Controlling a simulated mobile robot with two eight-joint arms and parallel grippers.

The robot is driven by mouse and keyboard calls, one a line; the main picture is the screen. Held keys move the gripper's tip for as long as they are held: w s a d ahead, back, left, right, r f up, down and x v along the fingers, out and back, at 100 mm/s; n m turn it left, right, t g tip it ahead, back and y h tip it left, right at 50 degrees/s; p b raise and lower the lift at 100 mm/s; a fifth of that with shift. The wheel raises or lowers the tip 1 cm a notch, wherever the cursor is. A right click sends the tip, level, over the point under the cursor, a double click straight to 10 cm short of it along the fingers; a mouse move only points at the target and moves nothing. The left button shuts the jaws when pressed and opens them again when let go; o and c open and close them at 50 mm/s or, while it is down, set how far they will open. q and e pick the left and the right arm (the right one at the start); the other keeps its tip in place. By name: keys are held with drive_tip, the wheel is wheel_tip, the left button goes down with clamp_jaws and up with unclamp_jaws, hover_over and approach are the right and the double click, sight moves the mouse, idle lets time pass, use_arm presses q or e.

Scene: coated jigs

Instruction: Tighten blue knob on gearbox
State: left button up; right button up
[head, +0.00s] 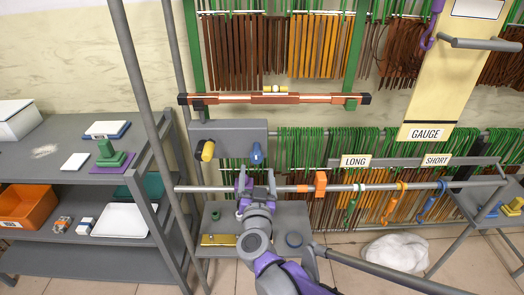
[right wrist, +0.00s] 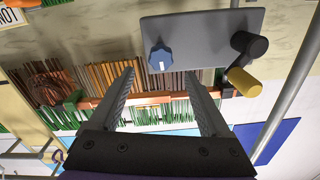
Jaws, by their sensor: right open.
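The gearbox (head: 228,132) is a grey box mounted at the middle of the rack. The blue knob (head: 257,151) is on the right part of its lower edge, and a yellow crank handle (head: 208,151) is on the left. In the right wrist view, the lobed blue knob (right wrist: 160,61) has a white mark and lies ahead, between the lines of the fingertips. My right gripper (head: 256,174) is open and empty, just below the knob in the head view. Its two fingers (right wrist: 161,74) show apart, and contact with the knob cannot be seen. My left gripper is not in view.
A long horizontal grey bar (head: 335,187) with coloured clips crosses near my right gripper. A grey shelf (head: 40,160) with bins stands at left. Brown, orange and green strips hang behind. A GAUGE board (head: 430,100) hangs at right. A white bag (head: 396,253) lies on the floor.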

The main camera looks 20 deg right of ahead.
sight(257, 148)
drive_tip(key=p+x, duration=0.1)
drive_tip(key=x, duration=1)
clamp_jaws()
